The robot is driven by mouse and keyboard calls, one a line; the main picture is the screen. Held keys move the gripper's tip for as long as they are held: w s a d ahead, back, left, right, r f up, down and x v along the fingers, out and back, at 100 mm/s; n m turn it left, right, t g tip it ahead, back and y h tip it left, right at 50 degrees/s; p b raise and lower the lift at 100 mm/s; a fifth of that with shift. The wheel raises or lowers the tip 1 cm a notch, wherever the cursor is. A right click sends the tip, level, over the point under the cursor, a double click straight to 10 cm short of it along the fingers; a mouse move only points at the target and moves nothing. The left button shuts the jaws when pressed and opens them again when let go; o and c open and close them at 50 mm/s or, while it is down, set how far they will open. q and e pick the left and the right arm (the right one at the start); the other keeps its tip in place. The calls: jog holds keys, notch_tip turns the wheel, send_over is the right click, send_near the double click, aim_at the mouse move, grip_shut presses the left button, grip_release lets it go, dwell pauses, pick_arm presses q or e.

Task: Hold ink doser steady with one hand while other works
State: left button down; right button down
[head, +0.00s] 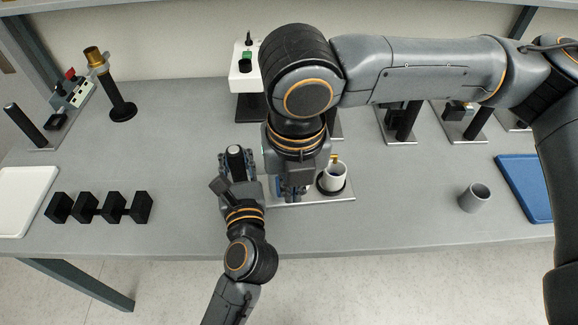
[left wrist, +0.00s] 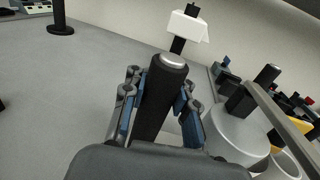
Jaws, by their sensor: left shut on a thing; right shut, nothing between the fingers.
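A black upright cylinder with a silver top (head: 235,151), which looks like the ink doser, stands between the fingers of my left gripper (head: 238,168). In the left wrist view the cylinder (left wrist: 163,90) sits between the blue-padded fingers (left wrist: 160,112), which are shut on it. My right gripper (head: 292,192) is shut and empty, pointing down just right of the left one, over the left part of a metal plate (head: 310,198). A white cup (head: 333,178) with something yellow at its rim stands on that plate. My right arm hides part of the plate.
Several black blocks (head: 100,208) and a white tray (head: 25,200) lie at the left. A grey cup (head: 474,197) and a blue tray (head: 525,190) are at the right. A white device (head: 244,70) on a black stand and a brass-topped post (head: 120,95) stand behind.

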jog(key=shift+s+r, duration=0.15)
notch_tip(320, 180, up, 12)
jog(key=s, duration=0.1)
dwell(0.5)
jog(key=shift+d, duration=0.1)
dwell(0.6)
jog(key=w+d+r+m+g+y, duration=0.1)
jog(key=w+d+m+g+y, duration=0.3)
jog(key=m, duration=1.5)
jog(key=w+d+y, duration=0.4)
jog(key=shift+w+r+m+y, duration=0.2)
jog(key=shift+w+m+y, duration=0.1)
jog(key=shift+y, duration=0.1)
jog(key=shift+f, duration=0.1)
